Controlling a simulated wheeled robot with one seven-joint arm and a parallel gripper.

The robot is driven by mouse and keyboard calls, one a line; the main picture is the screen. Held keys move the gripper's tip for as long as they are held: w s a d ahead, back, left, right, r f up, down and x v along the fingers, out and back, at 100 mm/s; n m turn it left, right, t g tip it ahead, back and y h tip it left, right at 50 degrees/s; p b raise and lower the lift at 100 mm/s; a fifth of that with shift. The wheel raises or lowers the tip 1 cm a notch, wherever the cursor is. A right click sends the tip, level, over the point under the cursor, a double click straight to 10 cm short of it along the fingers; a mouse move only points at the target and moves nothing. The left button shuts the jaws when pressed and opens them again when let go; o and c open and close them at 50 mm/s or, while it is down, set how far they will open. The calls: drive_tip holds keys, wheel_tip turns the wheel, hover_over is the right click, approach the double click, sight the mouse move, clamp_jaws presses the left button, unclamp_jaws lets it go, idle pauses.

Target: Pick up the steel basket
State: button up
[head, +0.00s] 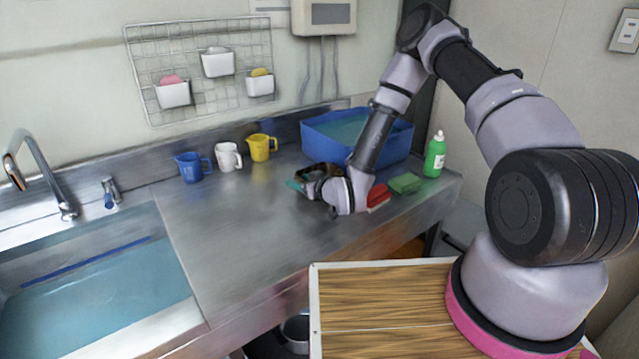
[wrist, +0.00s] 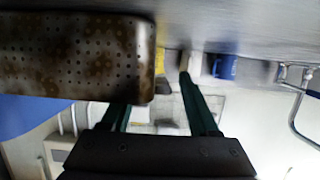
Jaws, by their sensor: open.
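The steel basket (wrist: 75,58) shows large in the wrist view at the upper left, as a dark, brown-stained wall with rows of small holes. In the head view only a dark brownish part of it (head: 322,170) seems to show by my gripper. My gripper (head: 298,185) is low over the counter, right of the mugs and in front of the blue tub. Its green fingers are apart in the wrist view. The basket hides the tip of the left finger; the right finger stands clear of the basket's edge. I cannot tell whether they touch.
A blue tub of water (head: 395,145) stands behind my arm. A red sponge (head: 378,195), a green sponge (head: 405,183) and a green bottle (head: 435,155) are to the right. Blue (head: 190,168), white (head: 228,158) and yellow (head: 262,148) mugs stand left. The front-left counter is clear.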

clamp_jaws()
drive_tip(key=shift+r, duration=0.15)
